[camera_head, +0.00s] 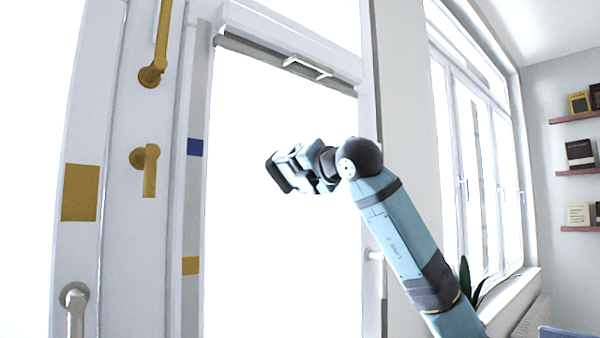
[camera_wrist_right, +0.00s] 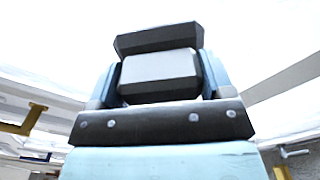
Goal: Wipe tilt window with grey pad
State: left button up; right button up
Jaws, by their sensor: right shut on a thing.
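The window (camera_head: 275,265) is a tall, bright white pane in a pale frame in the middle of the head view. My right gripper (camera_head: 296,168) is raised in front of the pane and points left. It is shut on the grey pad (camera_head: 277,174), a dark block at its tip. In the right wrist view the pad (camera_wrist_right: 158,38) shows as a dark grey bar at the end of the gripper (camera_wrist_right: 160,76). The glare hides whether the pad touches the glass. My left gripper is not in view.
Brass handles (camera_head: 150,170) are on the frame at left, with a silver handle (camera_head: 75,300) lower down. A rolled blind (camera_head: 290,62) with a white pull spans the window top. More windows (camera_head: 475,170), a plant (camera_head: 467,280) and shelves (camera_head: 578,172) are at right.

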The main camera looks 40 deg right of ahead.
aim_at(270, 170)
jog(key=shift+s+a+b, duration=0.15)
jog(key=shift+a+b, duration=0.15)
jog(key=shift+a, duration=1.7)
jog(key=shift+d+r, duration=0.6)
jog(key=shift+r, duration=0.15)
jog(key=shift+w+d, duration=0.15)
jog(key=shift+d, duration=1.15)
jog(key=shift+w+d, duration=0.1)
jog(key=shift+d, duration=1.2)
jog(key=d, duration=0.6)
jog(key=shift+w, duration=0.25)
jog(key=shift+a, duration=0.1)
jog(key=shift+s+d+b, duration=0.2)
jog(key=shift+s+b, duration=0.85)
jog(key=shift+s, duration=1.9)
